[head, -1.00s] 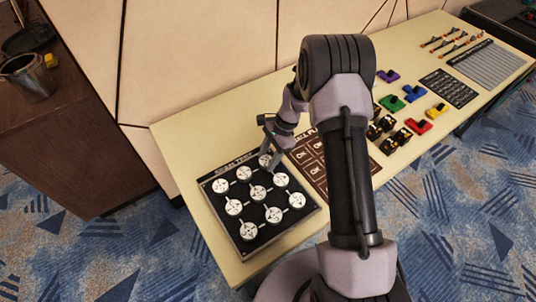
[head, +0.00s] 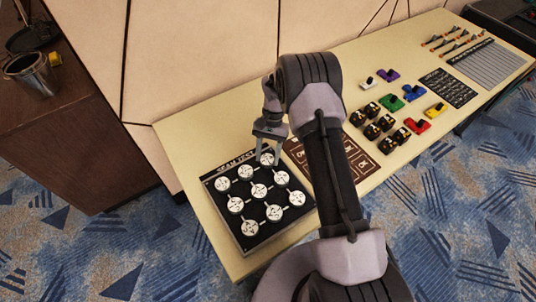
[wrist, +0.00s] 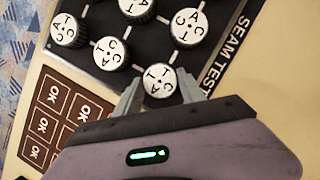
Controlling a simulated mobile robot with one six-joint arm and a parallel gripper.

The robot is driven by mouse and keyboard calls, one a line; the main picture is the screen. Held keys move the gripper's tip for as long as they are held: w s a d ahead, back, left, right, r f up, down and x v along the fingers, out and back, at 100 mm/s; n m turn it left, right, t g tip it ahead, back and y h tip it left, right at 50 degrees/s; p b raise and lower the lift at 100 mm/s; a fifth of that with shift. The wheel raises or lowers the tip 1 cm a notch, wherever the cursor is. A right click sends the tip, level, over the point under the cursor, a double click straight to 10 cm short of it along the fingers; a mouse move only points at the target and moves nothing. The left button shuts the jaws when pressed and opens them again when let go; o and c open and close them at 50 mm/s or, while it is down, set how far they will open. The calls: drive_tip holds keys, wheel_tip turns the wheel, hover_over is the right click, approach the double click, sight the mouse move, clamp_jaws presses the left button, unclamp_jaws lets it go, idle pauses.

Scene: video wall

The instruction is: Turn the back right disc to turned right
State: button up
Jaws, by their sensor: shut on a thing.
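The black "SEAM TEST" board (head: 268,232) lies on the table's left end with rows of white lettered discs. The back right disc (head: 267,159) is at the board's far corner, partly covered by my gripper in the head view. My gripper (head: 267,152) points down onto it. In the wrist view, the disc (wrist: 159,80) sits between the two fingers of my gripper (wrist: 160,86), one on each side, shut on it. Its lettered white top shows from above.
Neighbouring discs (wrist: 188,27) stand close by on the board. A brown panel of OK tiles (head: 345,150) lies to the right. Farther right are black-and-yellow knobs (head: 372,131) and coloured blocks (head: 411,93). A wall (head: 190,60) rises behind the table.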

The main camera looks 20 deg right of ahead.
drive_tip(key=shift+n, duration=0.4)
drive_tip(key=o, duration=1.4)
drive_tip(key=p+v, duration=0.1)
drive_tip(key=v, duration=0.4)
drive_tip(key=p+v, duration=0.2)
drive_tip(key=v, duration=0.4)
drive_tip(key=p+v, duration=0.2)
drive_tip(key=v, duration=0.4)
drive_tip(key=shift+a+r, duration=0.25)
drive_tip(key=shift+a, duration=0.05)
